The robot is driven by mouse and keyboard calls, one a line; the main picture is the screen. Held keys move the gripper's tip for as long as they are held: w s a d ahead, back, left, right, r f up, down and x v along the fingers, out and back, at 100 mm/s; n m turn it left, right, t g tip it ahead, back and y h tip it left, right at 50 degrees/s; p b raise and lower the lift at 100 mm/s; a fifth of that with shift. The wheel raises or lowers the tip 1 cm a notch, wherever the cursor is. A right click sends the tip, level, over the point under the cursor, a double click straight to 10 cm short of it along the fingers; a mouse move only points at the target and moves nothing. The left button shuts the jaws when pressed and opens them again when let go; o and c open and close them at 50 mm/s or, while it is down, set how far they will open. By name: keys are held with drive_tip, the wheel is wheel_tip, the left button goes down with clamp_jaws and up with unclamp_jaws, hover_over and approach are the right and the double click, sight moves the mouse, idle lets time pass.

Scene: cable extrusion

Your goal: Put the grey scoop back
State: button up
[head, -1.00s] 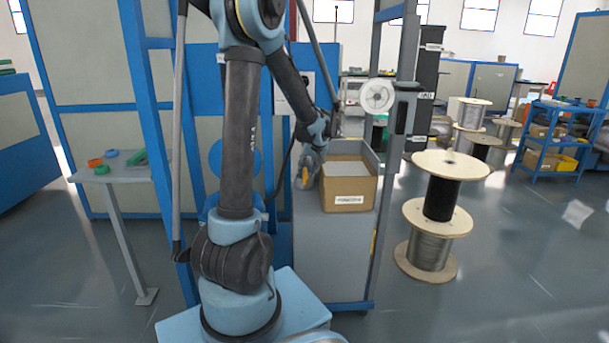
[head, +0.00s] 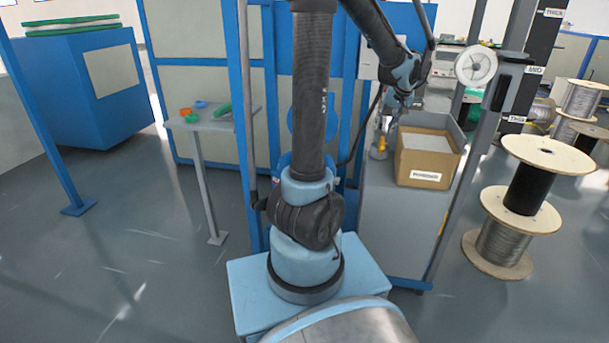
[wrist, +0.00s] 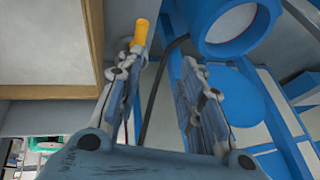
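A small grey item with an orange-yellow upright part (head: 381,143) stands on the grey cabinet (head: 392,220), just left of the cardboard box (head: 430,173). It may be the grey scoop, but its shape is too small to tell. My gripper (head: 388,125) is just above it. In the wrist view the yellow part (wrist: 140,32) shows beyond the left fingertip, with a grey part beside it. My gripper (wrist: 163,58) has its fingers spread apart, with nothing visible held between them.
The cardboard box holds something pale and flat. A frame post with a white spool (head: 476,66) stands right of the cabinet. Large cable reels (head: 510,205) stand on the floor at right. A small grey side table (head: 205,122) with coloured rings is at left.

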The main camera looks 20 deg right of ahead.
drive_tip(key=s+a+n+g, duration=0.2)
drive_tip(key=a+n, duration=0.1)
drive_tip(key=a, duration=2.4)
drive_tip(key=s+a+f+n, duration=0.2)
drive_tip(key=s+a+f, duration=0.2)
drive_tip(key=s+a, duration=0.4)
drive_tip(key=s+a+f+n+g, duration=0.1)
drive_tip(key=s+a+f, duration=0.4)
drive_tip(key=s+a, duration=0.2)
drive_tip(key=shift+s+a+n, duration=0.4)
drive_tip(key=shift+a, duration=0.05)
